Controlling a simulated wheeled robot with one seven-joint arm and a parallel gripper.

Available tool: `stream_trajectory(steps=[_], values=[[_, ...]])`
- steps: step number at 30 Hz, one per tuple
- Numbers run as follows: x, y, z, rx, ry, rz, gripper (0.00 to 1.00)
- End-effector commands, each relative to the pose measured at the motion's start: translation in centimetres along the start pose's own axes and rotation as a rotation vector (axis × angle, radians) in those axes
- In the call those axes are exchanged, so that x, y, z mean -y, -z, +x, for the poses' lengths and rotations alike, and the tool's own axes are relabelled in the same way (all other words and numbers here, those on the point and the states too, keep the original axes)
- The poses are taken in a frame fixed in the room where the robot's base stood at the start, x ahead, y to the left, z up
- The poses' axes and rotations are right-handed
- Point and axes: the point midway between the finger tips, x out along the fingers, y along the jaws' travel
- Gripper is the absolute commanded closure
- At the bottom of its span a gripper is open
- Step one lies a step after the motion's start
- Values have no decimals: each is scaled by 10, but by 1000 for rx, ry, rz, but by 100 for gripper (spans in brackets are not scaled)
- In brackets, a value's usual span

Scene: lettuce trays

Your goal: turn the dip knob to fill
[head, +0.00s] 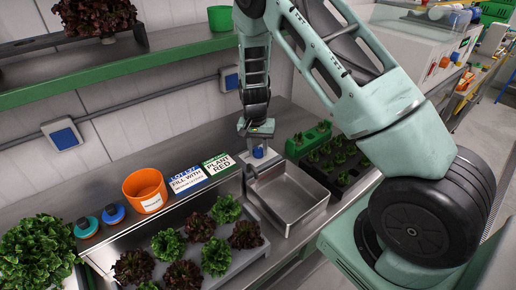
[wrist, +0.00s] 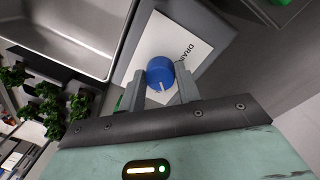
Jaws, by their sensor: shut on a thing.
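The dip knob (wrist: 160,73) is a round blue knob with a pale pointer mark, set on a white label plate (wrist: 185,45). The letters "DRAI" can be read on the plate; the rest of the label is hidden. My gripper (wrist: 163,88) is shut on the knob, with one finger on each side of it. In the head view my gripper (head: 256,130) points down from above, and the blue knob (head: 258,153) shows just under it. The empty metal dip basin (head: 290,198) lies right in front of the knob, and its rim also shows in the wrist view (wrist: 112,72).
A black seedling tray (head: 345,180) and a green caddy (head: 308,140) stand right of the basin. A grey tray (head: 222,262) holds several lettuces. A green-edged shelf (head: 80,68) hangs above.

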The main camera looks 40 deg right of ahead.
Motion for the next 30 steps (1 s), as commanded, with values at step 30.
stream_trajectory(steps=[30], values=[[1, 2, -1, 15, 2, 292, 90]])
